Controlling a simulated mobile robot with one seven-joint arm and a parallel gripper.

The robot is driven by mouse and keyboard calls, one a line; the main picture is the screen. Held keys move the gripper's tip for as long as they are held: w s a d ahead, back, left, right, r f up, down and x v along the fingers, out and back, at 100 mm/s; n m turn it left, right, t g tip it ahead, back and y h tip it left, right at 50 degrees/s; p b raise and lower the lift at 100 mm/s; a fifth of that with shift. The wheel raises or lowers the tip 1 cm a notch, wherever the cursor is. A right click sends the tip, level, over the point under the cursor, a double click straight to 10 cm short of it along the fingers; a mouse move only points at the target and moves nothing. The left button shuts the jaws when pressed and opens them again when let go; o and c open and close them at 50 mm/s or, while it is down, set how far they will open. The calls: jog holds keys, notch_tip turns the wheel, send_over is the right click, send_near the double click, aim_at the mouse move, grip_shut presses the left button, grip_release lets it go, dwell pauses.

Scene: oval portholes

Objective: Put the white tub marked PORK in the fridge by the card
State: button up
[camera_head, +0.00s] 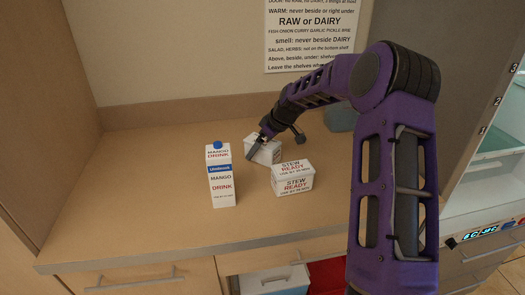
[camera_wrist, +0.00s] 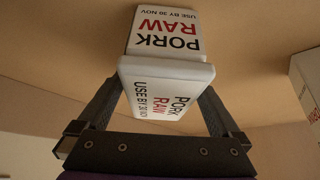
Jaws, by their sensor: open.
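The white tub marked PORK RAW (camera_head: 266,153) stands on the wooden counter, behind and left of the STEW READY tub. In the wrist view its lid and one side (camera_wrist: 165,90) show the words PORK, RAW and USE BY 30 NOV. My gripper (camera_head: 262,146) is at this tub. In the wrist view my gripper (camera_wrist: 161,95) is open, with one finger on each side of the tub; I cannot tell whether they touch it. The fridge (camera_head: 490,150) is at the right edge, with numbered shelves showing; my arm hides part of that side. The card (camera_head: 310,35) hangs on the wall.
A tall MANGO DRINK carton (camera_head: 221,178) stands left of the tubs. The STEW READY tub (camera_head: 292,179) is close in front of the PORK tub. A grey-green object (camera_head: 340,118) is partly hidden behind my arm. The counter's left part is clear.

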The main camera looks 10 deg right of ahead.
jog(key=shift+w+a+f, duration=0.15)
jog(key=shift+a+f, duration=0.05)
jog(key=shift+f, duration=0.15)
jog(key=shift+f+b, duration=0.25)
jog(key=shift+b, duration=0.1)
dwell(0.5)
grip_shut()
dwell(0.3)
